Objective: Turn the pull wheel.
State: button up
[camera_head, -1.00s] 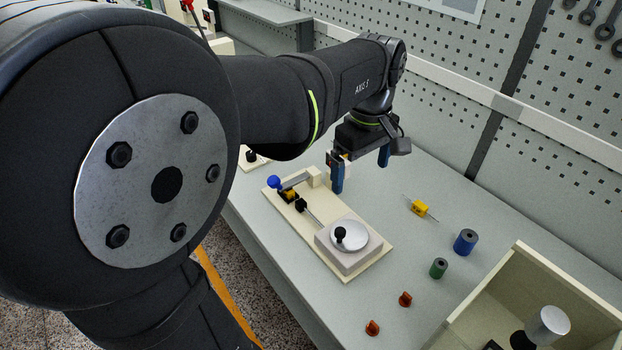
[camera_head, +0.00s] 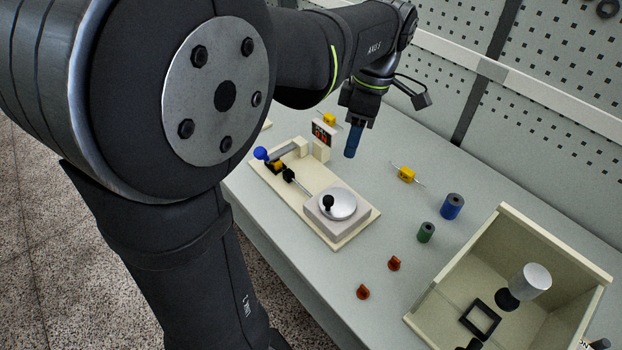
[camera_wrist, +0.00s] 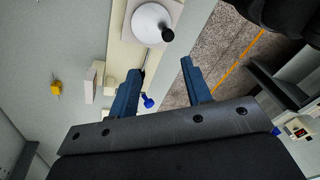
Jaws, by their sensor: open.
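The pull wheel (camera_head: 343,204) is a pale round disc with a black knob (camera_head: 328,202) standing on it. It sits on a grey-white block at the near right end of a cream board (camera_head: 265,178). In the wrist view the wheel (camera_wrist: 150,22) is at the top centre, with its knob at its right edge. My gripper (camera_head: 352,152) is above the table just right of the board's display block, apart from the wheel. In the wrist view its blue fingers (camera_wrist: 158,76) are spread with nothing held between them. In the head view the fingers overlap.
The board also bears a blue-ball lever (camera_head: 261,154), a black rod piece (camera_head: 289,175) and a red-digit display (camera_head: 322,134). A yellow component (camera_head: 407,174), blue cylinder (camera_head: 452,206), green cylinder (camera_head: 426,232) and orange knobs (camera_head: 394,263) lie right. A cream bin (camera_head: 552,228) stands at lower right.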

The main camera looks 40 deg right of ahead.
jog(key=d+n+y, duration=0.1)
jog(key=n+y, duration=0.1)
jog(key=n, duration=0.6)
send_near(329, 198)
jog(key=shift+t, duration=0.4)
jog(key=x, duration=1)
jog(key=shift+s+f, duration=0.25)
jog(key=shift+s, duration=0.1)
grip_shut()
